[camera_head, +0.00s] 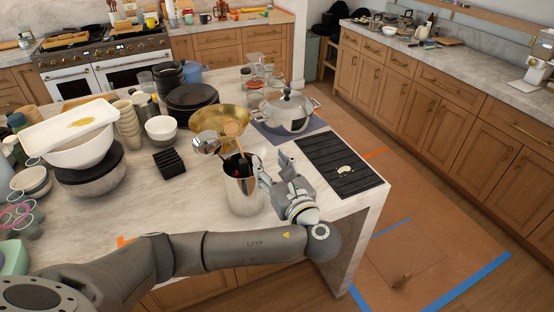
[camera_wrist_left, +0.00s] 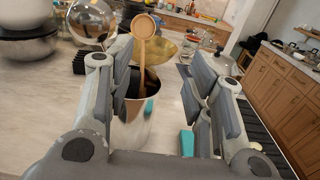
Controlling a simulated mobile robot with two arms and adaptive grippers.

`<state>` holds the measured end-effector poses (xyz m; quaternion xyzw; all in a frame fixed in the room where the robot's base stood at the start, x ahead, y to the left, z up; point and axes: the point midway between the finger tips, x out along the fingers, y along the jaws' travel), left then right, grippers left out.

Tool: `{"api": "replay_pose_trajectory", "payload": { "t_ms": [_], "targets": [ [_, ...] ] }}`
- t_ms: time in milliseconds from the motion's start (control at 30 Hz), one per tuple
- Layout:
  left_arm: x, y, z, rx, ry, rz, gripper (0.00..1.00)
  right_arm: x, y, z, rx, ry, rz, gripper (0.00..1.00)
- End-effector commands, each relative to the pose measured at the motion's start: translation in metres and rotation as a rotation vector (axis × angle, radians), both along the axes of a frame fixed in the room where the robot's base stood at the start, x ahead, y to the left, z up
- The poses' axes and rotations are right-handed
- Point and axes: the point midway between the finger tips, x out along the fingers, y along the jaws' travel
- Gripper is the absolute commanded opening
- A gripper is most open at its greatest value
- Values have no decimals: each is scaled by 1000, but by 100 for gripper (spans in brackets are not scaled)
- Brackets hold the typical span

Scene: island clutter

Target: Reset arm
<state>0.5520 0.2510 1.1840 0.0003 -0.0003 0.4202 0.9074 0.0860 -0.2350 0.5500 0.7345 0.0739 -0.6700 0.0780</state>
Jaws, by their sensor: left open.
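My left arm (camera_head: 230,250) reaches in from the left along the front of the island. My left gripper (camera_head: 272,170) is open above the front right of the island top. One finger is close beside a metal utensil holder (camera_head: 242,196); I cannot tell whether they touch. The holder stands upright with a wooden spoon (camera_head: 233,129) and a ladle (camera_head: 207,144) in it. In the left wrist view the open fingers (camera_wrist_left: 160,100) frame the holder (camera_wrist_left: 134,128), with nothing gripped. My right gripper is not in view.
A black ribbed mat (camera_head: 340,165) with a small pale item lies right of the gripper. Behind are a lidded pot (camera_head: 288,111) and a brass bowl (camera_head: 221,119). Bowls (camera_head: 80,152) and cups crowd the left. Bare countertop (camera_head: 190,195) shows left of the holder.

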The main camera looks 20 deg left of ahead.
Motion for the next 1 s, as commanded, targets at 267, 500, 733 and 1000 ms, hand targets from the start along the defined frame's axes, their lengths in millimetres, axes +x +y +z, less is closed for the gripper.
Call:
{"api": "replay_pose_trajectory", "payload": {
  "t_ms": [267,500,733,1000],
  "targets": [
    [-3,-2,-9,-46,2,-8,48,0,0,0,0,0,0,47],
    [-45,-25,-90,-564,-16,1,48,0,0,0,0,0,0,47],
    [-119,-48,-166,-1221,-125,255,48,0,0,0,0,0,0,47],
    [-206,-56,-206,-1757,-383,771,48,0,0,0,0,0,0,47]
  ]
}}
